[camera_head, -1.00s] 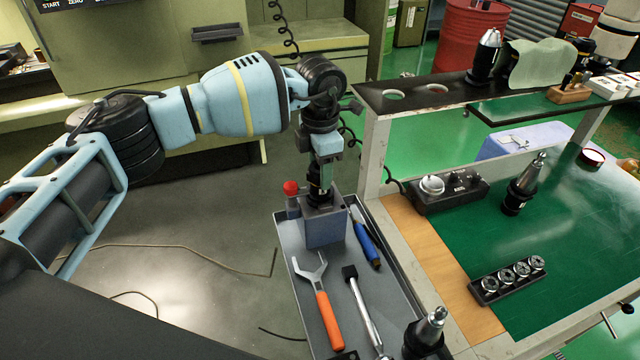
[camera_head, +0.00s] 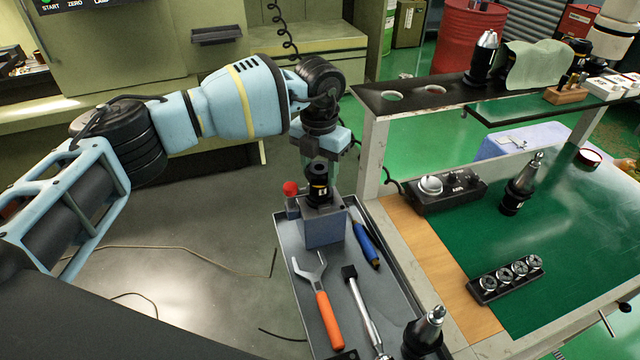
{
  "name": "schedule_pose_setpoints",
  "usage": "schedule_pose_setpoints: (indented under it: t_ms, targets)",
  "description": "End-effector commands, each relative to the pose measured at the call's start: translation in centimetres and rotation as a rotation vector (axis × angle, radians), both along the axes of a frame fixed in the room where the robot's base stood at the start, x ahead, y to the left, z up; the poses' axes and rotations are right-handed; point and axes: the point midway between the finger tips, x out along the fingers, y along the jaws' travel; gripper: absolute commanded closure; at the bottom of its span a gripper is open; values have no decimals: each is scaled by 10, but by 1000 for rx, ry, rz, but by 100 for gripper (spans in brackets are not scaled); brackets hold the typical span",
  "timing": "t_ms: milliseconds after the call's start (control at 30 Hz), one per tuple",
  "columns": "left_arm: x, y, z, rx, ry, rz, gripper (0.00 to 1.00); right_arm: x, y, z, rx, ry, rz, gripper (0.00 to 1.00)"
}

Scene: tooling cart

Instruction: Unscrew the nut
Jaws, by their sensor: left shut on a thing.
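A black tool holder (camera_head: 318,193) with a yellow band stands upright in a blue-grey block (camera_head: 325,232) at the back of the grey tray. My left gripper (camera_head: 319,168) points down from above and is shut around the top of the holder, where the nut sits. The fingers and wrist hide most of the nut, so its thread cannot be seen. My right gripper is not in view.
The grey tray (camera_head: 290,252) also holds an orange-handled spanner (camera_head: 327,318), a blue-handled tool (camera_head: 366,246), a black-headed metal tool (camera_head: 362,305) and a red-capped bottle (camera_head: 291,200). A collet rack (camera_head: 505,280) stands on the green worktop (camera_head: 590,230) at right.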

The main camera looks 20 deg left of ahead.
Motion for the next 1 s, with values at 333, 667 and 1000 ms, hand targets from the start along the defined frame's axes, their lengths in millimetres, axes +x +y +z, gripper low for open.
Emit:
schedule_pose_setpoints:
  t_ms: [333, 667, 1000]
  targets:
    - [0, 0, 0, 0, 0, 339, 85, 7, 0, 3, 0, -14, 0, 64]
    - [0, 0, 0, 0, -1, 364, 49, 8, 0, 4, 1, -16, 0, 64]
    - [0, 0, 0, 0, 0, 362, 28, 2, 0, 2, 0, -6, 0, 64]
